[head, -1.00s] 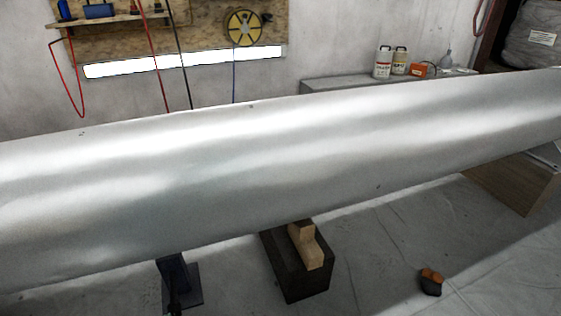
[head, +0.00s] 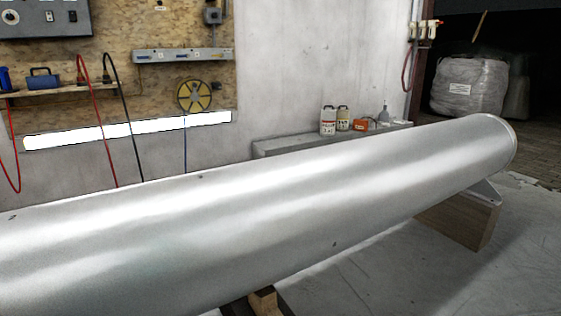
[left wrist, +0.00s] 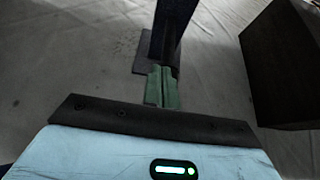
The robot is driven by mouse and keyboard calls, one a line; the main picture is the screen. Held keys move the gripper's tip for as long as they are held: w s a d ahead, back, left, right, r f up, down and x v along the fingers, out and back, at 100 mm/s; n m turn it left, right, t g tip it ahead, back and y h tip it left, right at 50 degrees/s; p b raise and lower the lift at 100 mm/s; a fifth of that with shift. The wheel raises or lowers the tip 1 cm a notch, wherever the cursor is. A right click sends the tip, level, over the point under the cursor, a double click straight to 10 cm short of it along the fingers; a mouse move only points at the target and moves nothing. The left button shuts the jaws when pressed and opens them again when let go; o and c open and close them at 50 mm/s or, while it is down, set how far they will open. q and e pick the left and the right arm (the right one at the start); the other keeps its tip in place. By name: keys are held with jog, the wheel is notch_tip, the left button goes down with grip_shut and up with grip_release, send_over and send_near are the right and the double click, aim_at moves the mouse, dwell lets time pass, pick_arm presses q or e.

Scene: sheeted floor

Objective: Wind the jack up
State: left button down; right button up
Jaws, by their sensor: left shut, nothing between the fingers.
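In the left wrist view the jack (left wrist: 175,18) is a dark upright post on a flat dark base plate (left wrist: 143,48) standing on the sheeted floor. Its upper part runs out of the top of the frame, and no crank handle can be made out. My left gripper (left wrist: 162,75) has its green fingers together and empty. They point toward the foot of the post and overlap it in the picture; I cannot tell whether they touch it. A large silver tube (head: 260,220) crosses the head view and hides what is under it. My right gripper is not in view.
A dark block (left wrist: 280,65) stands right of the jack. A wooden chock (head: 262,300) shows below the tube. A wooden support (head: 465,222) carries the tube's far end. A low grey bench (head: 280,146) with bottles lines the wall. The floor at right is clear.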

pick_arm(q)
jog(key=shift+f, duration=0.1)
jog(key=shift+w+d+p, duration=0.15)
jog(key=shift+d+p, duration=0.1)
jog(key=shift+p, duration=0.25)
jog(key=shift+w+d+p, duration=0.2)
jog(key=shift+d+p, duration=0.1)
jog(key=shift+p, duration=0.05)
jog(key=shift+d, duration=0.1)
jog(key=shift+w+d+p, duration=0.3)
jog(key=shift+w+d, duration=0.05)
jog(key=shift+d, duration=0.15)
dwell(0.4)
jog(key=s+d+p, duration=0.2)
jog(key=s+d, duration=0.1)
jog(key=s, duration=0.2)
jog(key=shift+d+r+p, duration=0.15)
jog(key=shift+r+p, duration=0.25)
dwell(0.6)
